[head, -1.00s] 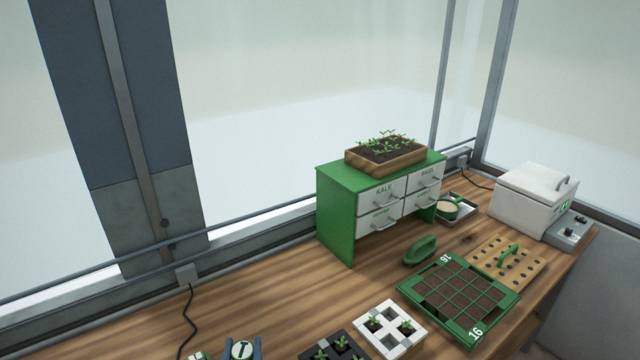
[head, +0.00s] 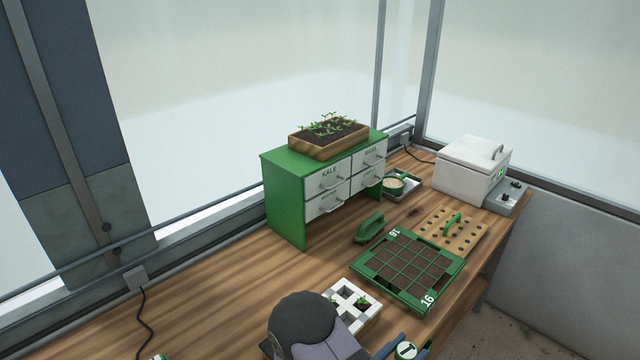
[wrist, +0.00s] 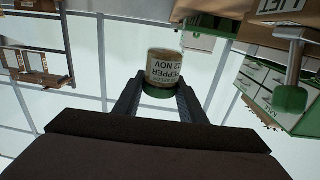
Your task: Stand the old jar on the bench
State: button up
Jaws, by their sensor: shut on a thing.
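The jar (wrist: 164,68) is between my fingers in the wrist view, with a green lid and a pale label reading "PEPPER" and "12 NOV". The label appears upside down in that view. My gripper (wrist: 158,92) is shut on the jar near its lid end. The wooden bench (head: 225,288) runs below. I cannot tell the jar's exact height above it.
A green drawer cabinet (head: 284,205) carries a wooden seedling box (head: 310,145). To the right are a green cell tray (head: 447,277), a holed board (head: 440,225) and a white lidded box (head: 470,165). A white seedling tray (head: 372,298) stands near my arm. Clear bench lies left of it.

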jog(key=shift+m+g+h, duration=0.4)
jog(key=shift+g, duration=0.1)
jog(key=shift+s+d+f+b, duration=0.1)
jog(key=shift+d+f+b, duration=0.1)
jog(key=shift+d+f, duration=0.5)
jog(key=shift+s+d+f+b, duration=0.1)
jog(key=shift+d+f+b, duration=0.2)
jog(key=shift+f, duration=0.65)
jog(key=shift+s+d+f+b, duration=0.1)
jog(key=shift+d+f, duration=0.5)
jog(key=shift+f, duration=0.25)
